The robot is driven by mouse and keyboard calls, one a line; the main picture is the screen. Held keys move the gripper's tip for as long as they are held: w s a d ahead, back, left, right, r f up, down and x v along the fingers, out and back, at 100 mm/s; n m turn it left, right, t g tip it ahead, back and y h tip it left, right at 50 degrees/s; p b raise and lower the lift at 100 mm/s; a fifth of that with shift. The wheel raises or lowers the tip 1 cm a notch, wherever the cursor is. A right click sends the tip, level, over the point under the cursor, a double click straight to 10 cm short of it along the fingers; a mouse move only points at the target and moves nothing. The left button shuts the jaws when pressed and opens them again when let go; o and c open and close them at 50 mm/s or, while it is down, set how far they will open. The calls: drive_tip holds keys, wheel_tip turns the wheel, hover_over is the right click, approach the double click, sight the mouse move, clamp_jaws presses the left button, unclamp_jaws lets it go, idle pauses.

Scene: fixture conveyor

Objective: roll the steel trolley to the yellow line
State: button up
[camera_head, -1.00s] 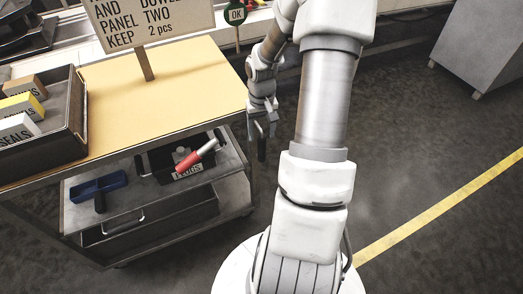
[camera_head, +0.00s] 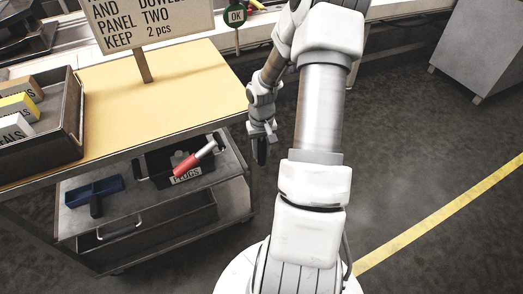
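The steel trolley appears to be the two-level unit (camera_head: 190,95) at the left, with a tan top, a grey lower shelf and a bar handle on its lower front. The yellow line (camera_head: 440,215) runs diagonally across the dark floor at the right, well apart from the trolley. My gripper (camera_head: 261,150) hangs pointing down just off the trolley's right end. It seems to hold nothing. My arm crosses the middle of the view, and the fingers are too small and edge-on to tell their opening.
The top carries a dark bin (camera_head: 72,115) with labelled blocks and a sign (camera_head: 150,28). Below are a PLUGS bin (camera_head: 203,178) with a red-and-white tool (camera_head: 195,158) and a blue tray (camera_head: 95,190). A grey cabinet (camera_head: 480,45) stands upper right. Floor between is clear.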

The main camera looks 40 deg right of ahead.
clamp_jaws()
idle(1.0)
